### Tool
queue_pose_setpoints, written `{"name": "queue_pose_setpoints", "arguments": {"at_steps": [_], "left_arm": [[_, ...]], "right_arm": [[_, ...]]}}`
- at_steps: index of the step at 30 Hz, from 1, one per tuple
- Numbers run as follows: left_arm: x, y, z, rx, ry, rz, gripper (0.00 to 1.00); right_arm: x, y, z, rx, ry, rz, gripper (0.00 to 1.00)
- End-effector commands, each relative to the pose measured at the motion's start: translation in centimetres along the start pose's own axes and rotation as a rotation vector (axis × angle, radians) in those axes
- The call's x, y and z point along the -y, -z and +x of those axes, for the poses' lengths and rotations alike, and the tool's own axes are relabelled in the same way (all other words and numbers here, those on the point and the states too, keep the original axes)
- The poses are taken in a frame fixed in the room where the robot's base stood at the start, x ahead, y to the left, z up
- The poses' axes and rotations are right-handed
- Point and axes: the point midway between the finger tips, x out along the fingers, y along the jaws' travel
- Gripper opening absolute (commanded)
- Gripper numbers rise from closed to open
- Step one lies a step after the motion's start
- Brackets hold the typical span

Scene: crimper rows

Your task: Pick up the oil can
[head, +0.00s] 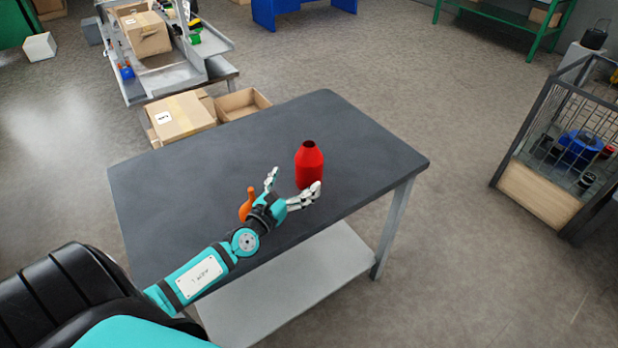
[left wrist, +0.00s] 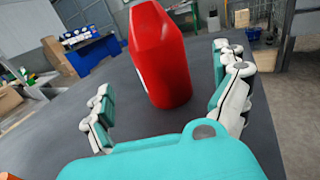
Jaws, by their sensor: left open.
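The red oil can (head: 309,166) stands upright on the dark tabletop (head: 370,150), near the middle. My left gripper (head: 294,183) is open just in front of it, with its fingers spread toward the can. In the left wrist view the can (left wrist: 160,58) stands beyond the open fingers of my left gripper (left wrist: 165,100). It is not visibly gripped. An orange object (head: 247,203) stands on the table beside my left gripper, partly hidden behind it. My right gripper does not show.
Cardboard boxes (head: 182,117) sit beyond the table's back left edge. A wire cage cart (head: 545,185) stands on the floor to the right. The tabletop right of the can is clear. A lower shelf (head: 325,270) lies under the table.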

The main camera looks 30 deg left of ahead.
Motion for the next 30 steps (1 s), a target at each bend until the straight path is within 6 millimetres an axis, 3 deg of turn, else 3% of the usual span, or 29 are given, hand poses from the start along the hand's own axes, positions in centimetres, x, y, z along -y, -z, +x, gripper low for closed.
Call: {"name": "queue_pose_setpoints", "arguments": {"at_steps": [1, 3, 11, 19, 28, 30], "left_arm": [[0.0, 1.4, 0.0, 0.001, 0.001, 0.003, 0.98], [-0.1, 0.4, 1.3, 0.007, -0.002, -0.001, 0.98], [0.0, 0.5, 3.2, 0.004, -0.001, -0.003, 0.98], [0.0, 0.5, 7.0, 0.004, -0.001, -0.003, 0.98], [0.0, 0.6, 7.5, 0.002, -0.001, -0.004, 0.98], [0.0, 0.6, 7.5, 0.002, -0.001, -0.004, 0.90]], "right_arm": [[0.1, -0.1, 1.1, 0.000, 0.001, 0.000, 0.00], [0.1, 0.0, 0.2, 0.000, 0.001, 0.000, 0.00], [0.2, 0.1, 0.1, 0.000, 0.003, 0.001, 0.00], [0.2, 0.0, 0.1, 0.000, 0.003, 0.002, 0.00], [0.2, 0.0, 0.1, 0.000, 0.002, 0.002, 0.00], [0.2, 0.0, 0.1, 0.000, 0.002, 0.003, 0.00]]}}
